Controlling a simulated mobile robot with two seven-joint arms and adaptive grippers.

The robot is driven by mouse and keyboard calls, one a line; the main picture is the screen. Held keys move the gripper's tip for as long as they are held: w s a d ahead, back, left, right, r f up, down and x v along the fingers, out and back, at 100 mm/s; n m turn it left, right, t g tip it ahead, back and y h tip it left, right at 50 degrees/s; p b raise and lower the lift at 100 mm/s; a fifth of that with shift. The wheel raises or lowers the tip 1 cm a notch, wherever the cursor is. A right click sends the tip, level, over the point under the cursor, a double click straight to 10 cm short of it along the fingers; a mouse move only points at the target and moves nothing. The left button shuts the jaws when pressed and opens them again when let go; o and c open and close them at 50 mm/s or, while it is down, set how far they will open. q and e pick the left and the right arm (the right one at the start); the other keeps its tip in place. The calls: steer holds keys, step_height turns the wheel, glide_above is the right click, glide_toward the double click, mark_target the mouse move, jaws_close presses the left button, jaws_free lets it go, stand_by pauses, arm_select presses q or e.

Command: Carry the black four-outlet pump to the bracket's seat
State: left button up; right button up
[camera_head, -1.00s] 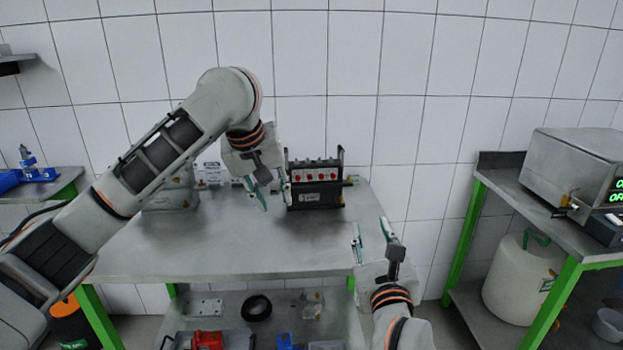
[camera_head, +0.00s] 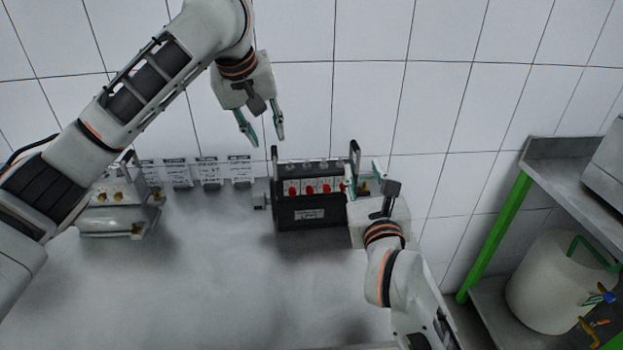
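The black four-outlet pump (camera_head: 308,214) stands upright at the back of the grey table, with red-and-white outlets along its top front and an upright black post at each end. My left gripper (camera_head: 267,141) is open and empty, pointing down in front of the wall, above and left of the pump's left post. My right gripper (camera_head: 365,165) is beside the pump's right end, its fingers apart near the right post. Whether it touches the pump cannot be told. No bracket seat can be clearly made out.
A grey unit with brass fittings (camera_head: 118,206) stands on the table (camera_head: 200,290) at the left. Several small labels (camera_head: 209,172) line the wall behind. The table's middle is clear. A green-legged side table (camera_head: 497,237) and a white canister (camera_head: 552,285) are at the right.

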mark_target(273, 149)
arm_select(q)
steer(key=shift+w+r, duration=0.1)
steer(key=shift+r, duration=0.05)
arm_select(e)
steer(key=shift+r, duration=0.1)
